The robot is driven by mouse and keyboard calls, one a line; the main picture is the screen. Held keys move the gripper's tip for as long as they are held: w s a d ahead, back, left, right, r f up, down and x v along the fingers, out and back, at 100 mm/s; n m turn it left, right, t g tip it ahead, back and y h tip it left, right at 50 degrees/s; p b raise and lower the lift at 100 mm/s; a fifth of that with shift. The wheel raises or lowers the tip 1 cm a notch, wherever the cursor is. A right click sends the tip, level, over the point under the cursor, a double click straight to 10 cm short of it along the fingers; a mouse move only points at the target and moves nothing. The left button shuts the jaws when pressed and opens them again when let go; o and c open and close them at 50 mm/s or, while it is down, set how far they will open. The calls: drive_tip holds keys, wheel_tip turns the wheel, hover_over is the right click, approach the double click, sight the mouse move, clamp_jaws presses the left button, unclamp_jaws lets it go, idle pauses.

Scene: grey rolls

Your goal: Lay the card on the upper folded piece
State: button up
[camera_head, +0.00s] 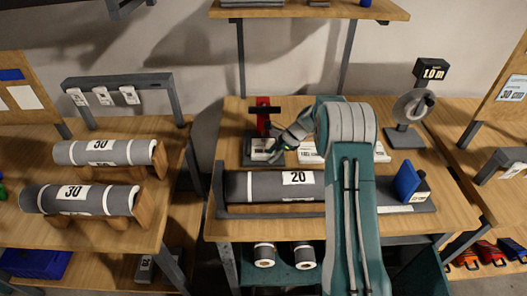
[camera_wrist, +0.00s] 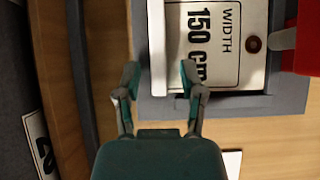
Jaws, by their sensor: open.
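A white card printed "WIDTH 150 cm" (camera_wrist: 205,45) lies on a grey base, beside a red part; in the head view white labelled pieces show at the red stand. My gripper (camera_wrist: 160,80) is open. Its fingers stand either side of a white strip (camera_wrist: 157,45) along the card's left edge; I cannot tell whether they touch it. In the head view my gripper (camera_head: 277,152) is low over the table by the red stand, partly hidden by my arm. I cannot make out a folded piece for certain.
A grey roll marked 20 (camera_head: 265,186) lies in front of my gripper. The red stand (camera_head: 263,122) is close behind. A shelf (camera_head: 290,12) hangs above.

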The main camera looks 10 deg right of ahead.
drive_tip(key=shift+d, duration=0.1)
clamp_jaws()
drive_tip(key=shift+r, duration=0.2)
idle(0.3)
drive_tip(key=shift+s+a+r, duration=0.1)
drive_tip(key=shift+s+a, duration=0.05)
drive_tip(key=shift+s, duration=0.6)
drive_tip(key=shift+s+a+r, duration=0.1)
drive_tip(key=shift+s+a, duration=0.1)
drive_tip(key=shift+s, duration=0.5)
drive_tip(key=shift+s+a, duration=0.15)
drive_tip(key=shift+s, duration=0.6)
drive_tip(key=shift+r, duration=2.5)
